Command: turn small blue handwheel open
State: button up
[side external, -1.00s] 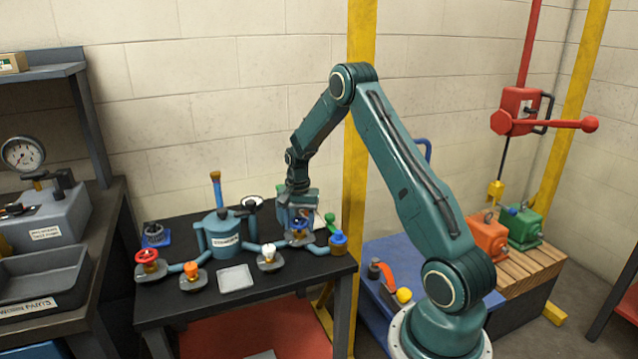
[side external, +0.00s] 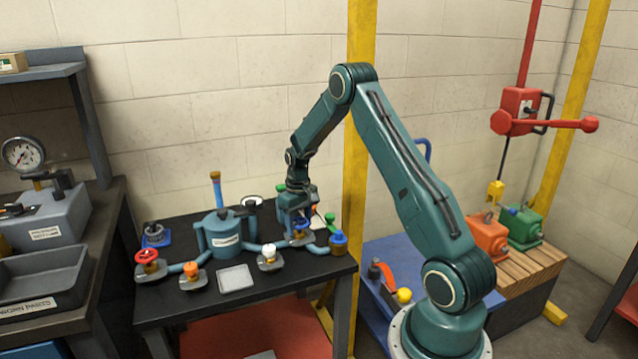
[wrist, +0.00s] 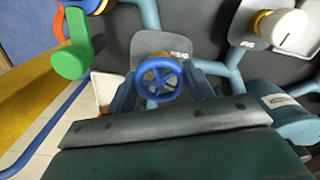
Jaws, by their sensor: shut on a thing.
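The small blue handwheel (side external: 301,226) sits on a valve with a grey plate at the right part of the black bench. In the wrist view the handwheel (wrist: 160,80) is a spoked blue ring with orange-brown below it, in front of a labelled grey plate (wrist: 158,44). My gripper (side external: 299,222) points down over the handwheel. In the wrist view my gripper (wrist: 162,88) has a finger on each side of the wheel and is shut on it. The exact finger contact is partly hidden.
A teal vessel (side external: 222,236) with pipes stands left of the wheel. A white knob (side external: 268,251), orange knob (side external: 191,268) and red handwheel (side external: 147,257) sit along the front. A green handle (side external: 330,218) and blue cap (side external: 338,241) are close on the right.

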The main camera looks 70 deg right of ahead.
aim_at(299, 221)
jog(key=n, duration=0.5)
jog(key=shift+r+n, duration=0.1)
jog(key=shift+n, duration=0.3)
jog(key=n, duration=0.4)
jog(key=shift+w+n, duration=0.1)
jog(key=shift+n, duration=0.3)
jog(key=o, duration=1)
notch_tip(299, 221, up, 14)
jog(key=shift+f, duration=0.15)
jog(key=shift+a, duration=0.1)
